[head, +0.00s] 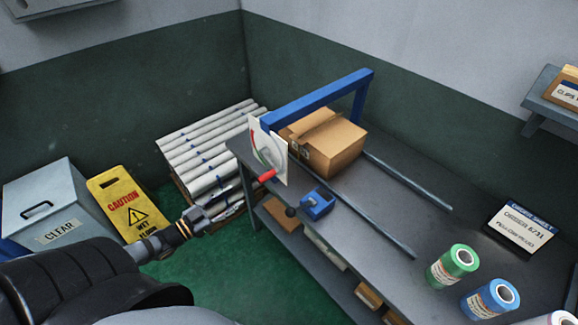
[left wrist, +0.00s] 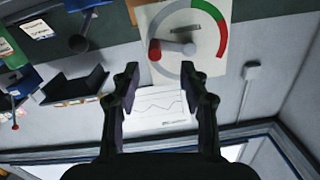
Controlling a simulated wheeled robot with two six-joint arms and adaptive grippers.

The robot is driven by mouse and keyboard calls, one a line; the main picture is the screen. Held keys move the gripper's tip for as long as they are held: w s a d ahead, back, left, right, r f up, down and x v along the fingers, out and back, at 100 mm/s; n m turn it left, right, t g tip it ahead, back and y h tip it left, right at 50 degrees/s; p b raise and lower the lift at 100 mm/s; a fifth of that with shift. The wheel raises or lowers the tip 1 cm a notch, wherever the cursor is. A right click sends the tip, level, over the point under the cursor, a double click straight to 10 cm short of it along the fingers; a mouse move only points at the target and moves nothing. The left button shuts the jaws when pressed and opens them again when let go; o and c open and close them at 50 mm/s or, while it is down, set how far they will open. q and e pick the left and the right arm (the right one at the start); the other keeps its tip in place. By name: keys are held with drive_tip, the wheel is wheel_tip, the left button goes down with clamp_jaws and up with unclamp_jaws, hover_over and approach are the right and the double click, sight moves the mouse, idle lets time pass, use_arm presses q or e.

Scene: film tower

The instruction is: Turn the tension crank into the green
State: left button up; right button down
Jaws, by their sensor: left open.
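The tension crank is a grey arm with a red handle (head: 267,175) on a white dial plate (head: 281,166), fixed at the near left end of the bench under a blue frame. In the left wrist view the dial plate (left wrist: 160,15) carries a red arc and a green arc (left wrist: 207,10). The red handle (left wrist: 154,49) sits on the left of the crank arm (left wrist: 178,49). My left gripper (left wrist: 160,72) is open and empty, its fingertips just short of the handle in that picture. In the head view my left gripper (head: 198,220) is left of the crank, apart from it. My right gripper is out of view.
A cardboard box (head: 332,145) stands on the bench (head: 380,215) behind the dial. A blue block with a black knob (head: 316,205) sits right of the crank. White rolls (head: 205,150) are stacked behind. A yellow caution sign (head: 128,203) and grey bin (head: 62,205) stand left.

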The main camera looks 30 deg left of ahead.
sight(259, 181)
use_arm(q)
drive_tip(key=shift+h, duration=0.3)
drive_tip(key=b+x, duration=0.1)
drive_tip(key=x, duration=0.2)
drive_tip(key=b+x, duration=0.2)
drive_tip(key=x, duration=0.1)
drive_tip(key=r+b+x, duration=0.1)
drive_tip(key=x, duration=0.3)
drive_tip(key=shift+d, duration=0.45)
drive_tip(key=shift+w+d+r+b, duration=0.2)
drive_tip(key=shift+w+b, duration=0.15)
drive_tip(key=shift+c, duration=0.3)
clamp_jaws()
